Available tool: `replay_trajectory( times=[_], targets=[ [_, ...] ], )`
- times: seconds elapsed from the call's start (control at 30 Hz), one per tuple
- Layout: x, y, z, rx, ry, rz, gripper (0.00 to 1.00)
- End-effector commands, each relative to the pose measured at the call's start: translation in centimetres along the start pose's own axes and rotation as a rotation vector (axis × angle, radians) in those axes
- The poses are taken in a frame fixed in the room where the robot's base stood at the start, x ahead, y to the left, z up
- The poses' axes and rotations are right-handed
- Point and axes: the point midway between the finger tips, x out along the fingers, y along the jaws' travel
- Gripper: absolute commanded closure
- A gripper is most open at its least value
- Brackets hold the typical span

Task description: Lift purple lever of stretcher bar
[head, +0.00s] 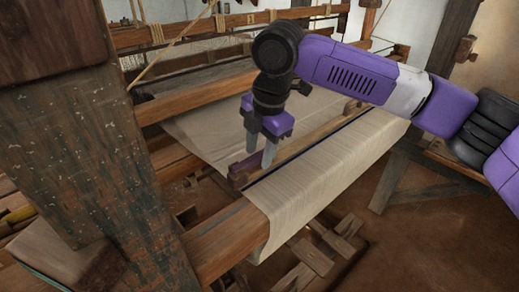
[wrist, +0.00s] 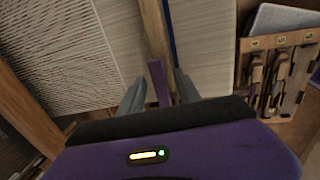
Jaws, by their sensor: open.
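The purple lever (wrist: 157,80) stands between my two fingertips in the wrist view, with a finger on either side. In the head view the lever (head: 245,164) is a short dull purple piece at the near end of the wooden stretcher bar (head: 318,131), partly hidden by my fingers. The bar lies across the pale cloth; it also shows in the wrist view (wrist: 155,28). My gripper (head: 261,156) is open and points down over the lever; its fingers also show in the wrist view (wrist: 160,92). I cannot tell whether a finger touches the lever.
Cream cloth (head: 330,160) drapes over the loom's front beam (head: 225,240). A thick dark wooden post (head: 100,160) fills the near left. A wooden rack (wrist: 285,70) with several tools stands at the right in the wrist view. Treadles (head: 310,255) lie below.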

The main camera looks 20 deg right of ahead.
Motion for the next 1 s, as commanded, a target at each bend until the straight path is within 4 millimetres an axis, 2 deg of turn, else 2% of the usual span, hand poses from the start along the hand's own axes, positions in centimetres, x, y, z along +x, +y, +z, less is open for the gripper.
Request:
replay_trajectory(
  times=[0.1,0.3,1.0],
  targets=[
    [0.0,0.0,0.0,0.0,0.0,0.0,0.6],
    [-0.02,0.0,-0.01,0.0,0.0,0.0,0.99],
    [-0.06,0.01,-0.02,0.0,0.0,0.0,1.0]
  ],
)
